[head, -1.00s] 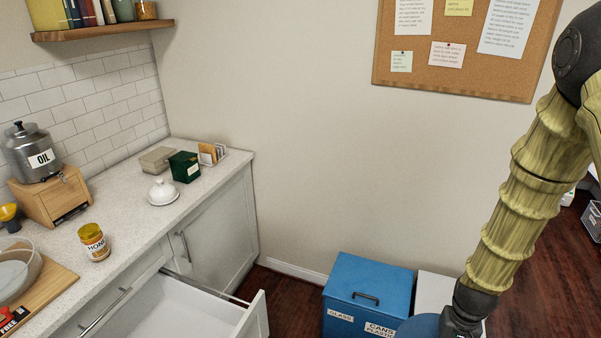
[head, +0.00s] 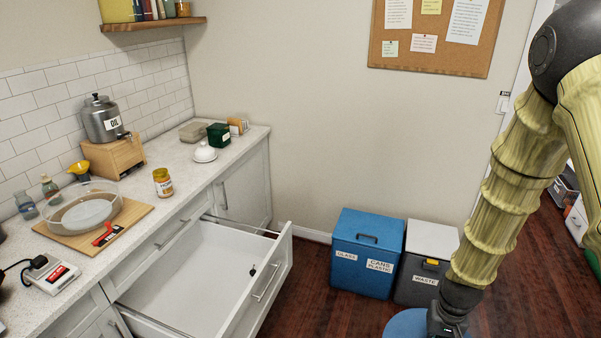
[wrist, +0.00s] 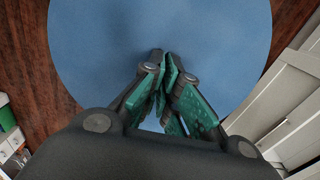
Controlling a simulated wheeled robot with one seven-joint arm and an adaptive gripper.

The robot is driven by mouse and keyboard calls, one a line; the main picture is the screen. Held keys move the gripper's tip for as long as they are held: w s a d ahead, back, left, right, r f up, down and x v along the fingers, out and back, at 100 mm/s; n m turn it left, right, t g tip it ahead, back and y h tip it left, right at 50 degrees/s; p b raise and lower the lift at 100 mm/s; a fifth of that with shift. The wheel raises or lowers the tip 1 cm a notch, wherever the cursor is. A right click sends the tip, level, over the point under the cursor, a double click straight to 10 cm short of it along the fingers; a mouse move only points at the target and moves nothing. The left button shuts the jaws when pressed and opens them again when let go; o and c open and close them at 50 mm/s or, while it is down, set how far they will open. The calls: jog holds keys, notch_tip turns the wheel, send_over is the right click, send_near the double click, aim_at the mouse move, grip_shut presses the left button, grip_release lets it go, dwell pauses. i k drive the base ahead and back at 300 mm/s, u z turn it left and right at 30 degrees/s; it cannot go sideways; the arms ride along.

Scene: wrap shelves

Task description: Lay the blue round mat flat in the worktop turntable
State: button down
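The blue round mat (head: 403,323) shows at the bottom of the head view, low over the floor and cut off by the frame edge. In the wrist view the mat (wrist: 95,45) fills the upper middle as a wide flat disc. My gripper (wrist: 168,62) has its green-padded fingers close together over the mat, shut on it; the exact pinch is hidden. In the head view my gripper (head: 447,325) is at the mat's right side. A round clear-walled tray (head: 118,203), which looks like the turntable, sits on a wooden board on the worktop at left, with a pale disc inside.
A drawer (head: 285,262) stands open below the worktop (head: 190,188). A honey jar (head: 163,182), an oil dispenser (head: 103,120), small bottles (head: 26,205) and a scale (head: 52,275) stand near the tray. Blue (head: 365,250) and grey (head: 422,285) bins stand by the wall.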

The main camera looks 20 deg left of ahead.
aim_at(85, 212)
jog(key=k, duration=0.3)
jog(key=u, duration=2.3)
jog(key=i, duration=0.5)
